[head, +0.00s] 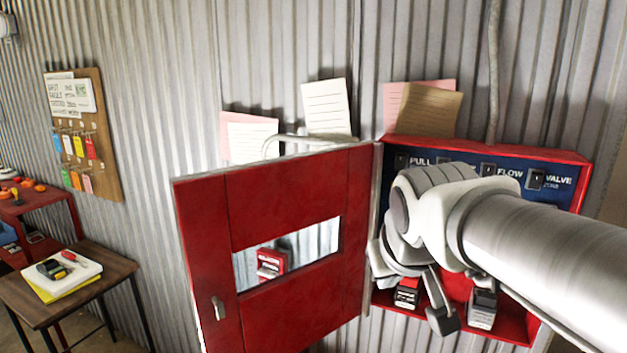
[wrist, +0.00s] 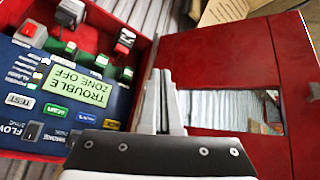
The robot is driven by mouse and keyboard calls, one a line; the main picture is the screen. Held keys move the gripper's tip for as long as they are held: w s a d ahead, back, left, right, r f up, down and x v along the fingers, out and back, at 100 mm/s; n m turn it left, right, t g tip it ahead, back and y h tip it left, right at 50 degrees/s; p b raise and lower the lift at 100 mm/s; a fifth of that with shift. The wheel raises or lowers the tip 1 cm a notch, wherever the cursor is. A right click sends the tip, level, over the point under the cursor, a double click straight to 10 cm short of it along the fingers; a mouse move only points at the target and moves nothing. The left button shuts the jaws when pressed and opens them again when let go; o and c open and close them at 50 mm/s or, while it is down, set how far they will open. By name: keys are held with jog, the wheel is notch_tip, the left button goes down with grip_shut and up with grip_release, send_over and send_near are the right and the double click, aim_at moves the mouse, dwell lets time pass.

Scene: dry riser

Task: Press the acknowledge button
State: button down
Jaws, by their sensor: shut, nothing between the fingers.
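The red wall cabinet (head: 588,160) stands open, and its dark blue control panel (head: 575,187) is largely hidden behind my arm in the head view. The wrist view shows the panel turned, with a lit display (wrist: 80,86) reading "TROUBLE ZONE OFF". Beside it is a row of buttons: a white TEST button (wrist: 19,101), a green one (wrist: 57,110), a blue one (wrist: 86,118) and a yellow one (wrist: 111,124). I cannot read which is acknowledge. My gripper (wrist: 163,72) is shut and empty, in front of the panel's edge near the door side. It also shows in the head view (head: 443,318).
The red cabinet door (head: 200,250) with a window swings out to the left of my gripper. Small devices (head: 482,308) sit in the cabinet's lower part. A wooden side table (head: 110,262) stands far left. Papers (head: 326,106) are on the wall above.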

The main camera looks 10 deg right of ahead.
jog(key=w+d+r+t, duration=0.1)
jog(key=w+d+r, duration=0.1)
jog(key=w, duration=0.4)
jog(key=w+d+r+h+p, duration=0.1)
jog(key=w+d+r, duration=0.1)
jog(key=w, duration=0.4)
jog(key=shift+r+n+t, duration=0.3)
jog(key=shift+r+t, duration=0.1)
jog(key=shift+r, duration=0.45)
jog(key=shift+w+d, duration=0.1)
jog(key=w+d+p, duration=0.4)
jog(key=w+d, duration=0.1)
jog(key=w, duration=0.2)
jog(key=shift+w, duration=0.15)
dwell(0.7)
jog(key=shift+w+d, duration=0.15)
jog(key=shift+w, duration=0.15)
jog(key=shift+w+d, duration=0.3)
jog(key=shift+w, duration=0.1)
dwell(0.9)
jog(key=shift+s+a+b, duration=0.3)
jog(key=shift+s+a, duration=0.25)
jog(key=shift+s, duration=0.25)
